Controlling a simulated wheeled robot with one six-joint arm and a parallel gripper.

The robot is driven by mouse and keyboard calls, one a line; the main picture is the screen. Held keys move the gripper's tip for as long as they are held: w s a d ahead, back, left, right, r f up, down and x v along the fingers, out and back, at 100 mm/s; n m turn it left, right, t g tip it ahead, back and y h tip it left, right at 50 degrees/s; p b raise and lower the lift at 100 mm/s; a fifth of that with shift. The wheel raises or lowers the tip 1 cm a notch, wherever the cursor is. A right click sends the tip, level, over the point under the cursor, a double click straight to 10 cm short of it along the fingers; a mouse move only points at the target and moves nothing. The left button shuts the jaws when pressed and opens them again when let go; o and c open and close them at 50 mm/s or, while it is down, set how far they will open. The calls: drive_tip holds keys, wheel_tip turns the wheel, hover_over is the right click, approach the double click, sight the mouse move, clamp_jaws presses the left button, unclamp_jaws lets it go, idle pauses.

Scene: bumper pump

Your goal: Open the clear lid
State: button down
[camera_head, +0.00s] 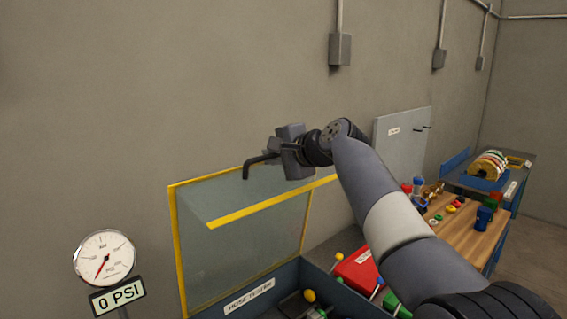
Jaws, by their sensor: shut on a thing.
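The clear lid (240,243) is a see-through panel with yellow edging. It shows above the blue box labelled like a hose tester (249,298), against the grey wall. A yellow strip (268,202) crosses in front of the panel, sloping up to the right. How this strip joins the panel is hard to tell. My gripper (283,152) is above the strip, near the panel's top. It is shut on a dark bent bar (256,161), which looks like the lid's handle. My gripper and arm hide the bar's right end and the strip's right end.
A pressure gauge (105,258) with a 0 PSI display (118,296) is at the lower left. A red box (357,270) is right of the tester. A wooden bench (467,232) with several small parts stands further right.

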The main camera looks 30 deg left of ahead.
sight(262, 165)
drive_tip(key=shift+w+a+r, duration=0.15)
drive_tip(key=shift+w+a, duration=0.1)
drive_tip(key=shift+a, duration=0.4)
drive_tip(key=shift+w+a+r, duration=0.15)
drive_tip(key=shift+w+a, duration=0.05)
drive_tip(key=shift+a, duration=0.45)
drive_tip(key=shift+w+a+r, duration=0.15)
drive_tip(key=shift+w+a, duration=0.1)
drive_tip(key=shift+a, duration=0.4)
drive_tip(key=c, duration=1.5)
unclamp_jaws()
drive_tip(key=shift+c, duration=0.2)
